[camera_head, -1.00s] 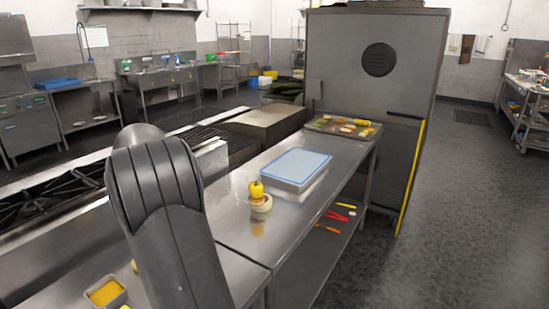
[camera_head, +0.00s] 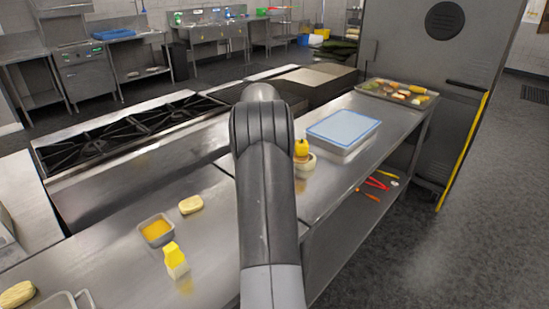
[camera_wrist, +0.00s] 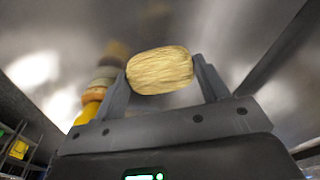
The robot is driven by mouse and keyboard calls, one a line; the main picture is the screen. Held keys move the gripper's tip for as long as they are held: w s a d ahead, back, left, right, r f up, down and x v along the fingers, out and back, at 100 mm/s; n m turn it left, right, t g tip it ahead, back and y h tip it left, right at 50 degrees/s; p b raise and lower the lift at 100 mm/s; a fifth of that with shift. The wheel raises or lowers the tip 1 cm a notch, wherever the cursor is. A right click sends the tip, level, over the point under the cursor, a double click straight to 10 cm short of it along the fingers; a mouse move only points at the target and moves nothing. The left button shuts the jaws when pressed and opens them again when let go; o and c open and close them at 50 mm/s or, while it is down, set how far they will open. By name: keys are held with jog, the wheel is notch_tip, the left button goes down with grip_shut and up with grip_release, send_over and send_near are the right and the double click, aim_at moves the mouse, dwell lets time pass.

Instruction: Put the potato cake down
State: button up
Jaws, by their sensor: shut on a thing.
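In the wrist view my gripper (camera_wrist: 160,66) is shut on a pale golden, oval potato cake (camera_wrist: 160,72), with one finger at each end of it. A blurred steel surface is behind the cake; I cannot tell how far apart they are. In the head view my arm hides the gripper and the held cake. A similar pale oval piece (camera_head: 191,205) lies on the steel counter (camera_head: 120,240) left of my arm, and another (camera_head: 17,294) lies at the lower left.
A square container of orange-yellow food (camera_head: 157,230) and a yellow-topped carton (camera_head: 176,262) stand left of my arm. A yellow item (camera_head: 301,148) on a round base, a blue-rimmed tray (camera_head: 343,128) and a food tray (camera_head: 397,93) are to the right. A stove (camera_head: 130,130) lies behind.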

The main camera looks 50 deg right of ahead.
jog(key=shift+f, duration=2.65)
jog(key=shift+f, duration=0.15)
jog(key=o, duration=1)
